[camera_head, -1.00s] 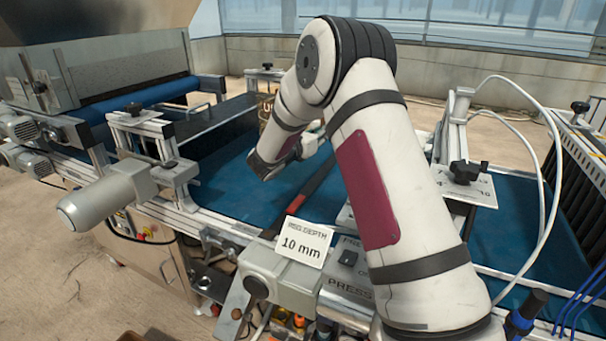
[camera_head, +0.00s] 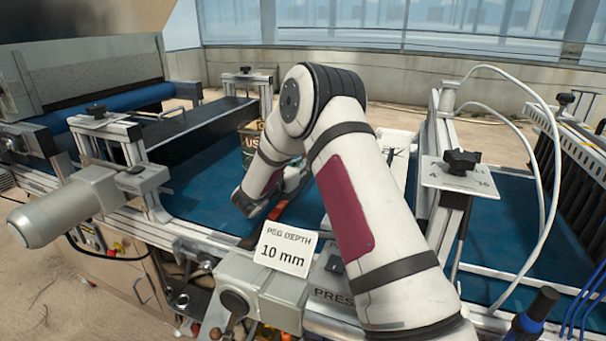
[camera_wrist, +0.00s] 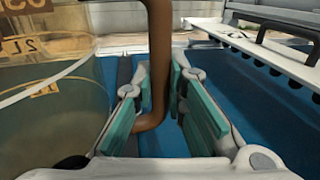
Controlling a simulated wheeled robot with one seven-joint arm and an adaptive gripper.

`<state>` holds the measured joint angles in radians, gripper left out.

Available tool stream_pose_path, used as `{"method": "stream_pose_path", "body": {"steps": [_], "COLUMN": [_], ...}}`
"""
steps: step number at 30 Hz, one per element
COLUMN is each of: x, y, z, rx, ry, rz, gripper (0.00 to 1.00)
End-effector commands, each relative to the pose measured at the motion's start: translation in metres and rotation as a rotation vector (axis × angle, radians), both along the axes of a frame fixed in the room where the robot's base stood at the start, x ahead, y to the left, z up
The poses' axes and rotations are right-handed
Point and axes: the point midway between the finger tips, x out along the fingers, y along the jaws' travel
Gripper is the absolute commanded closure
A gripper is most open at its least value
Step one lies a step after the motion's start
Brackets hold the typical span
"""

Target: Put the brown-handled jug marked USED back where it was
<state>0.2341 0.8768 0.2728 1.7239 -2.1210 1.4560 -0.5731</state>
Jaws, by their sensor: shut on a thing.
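The jug marked USED (camera_head: 247,147) shows in the head view above the blue belt, partly behind my arm. Its dark body and part of its lettering are visible there. In the head view my arm hides most of the gripper. I cannot tell whether the jug's base touches the belt.
The blue belt (camera_head: 199,191) runs below the jug, between metal rails. A grey motor (camera_head: 70,205) juts out at left. A "PEG DEPTH 10 mm" card (camera_head: 285,247) stands in front. A clamp plate (camera_head: 460,178) with white cables is at right.

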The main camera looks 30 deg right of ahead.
Motion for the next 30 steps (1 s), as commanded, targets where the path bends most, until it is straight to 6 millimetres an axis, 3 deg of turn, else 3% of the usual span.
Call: {"method": "stream_pose_path", "body": {"steps": [7, 18, 19, 21, 30], "x": [0.000, 0.000, 0.000, 0.000, 0.000], "y": [-0.001, 0.000, 0.000, 0.000, 0.000], "z": [-0.033, -0.036, -0.037, -0.036, -0.036], "rx": [0.002, 0.000, 0.000, 0.001, 0.001], "ry": [0.001, 0.000, 0.001, 0.000, 0.000], "rz": [-0.001, 0.001, 0.000, 0.000, 0.000], "gripper": [1.00, 1.00, 0.83, 0.67, 0.67]}}
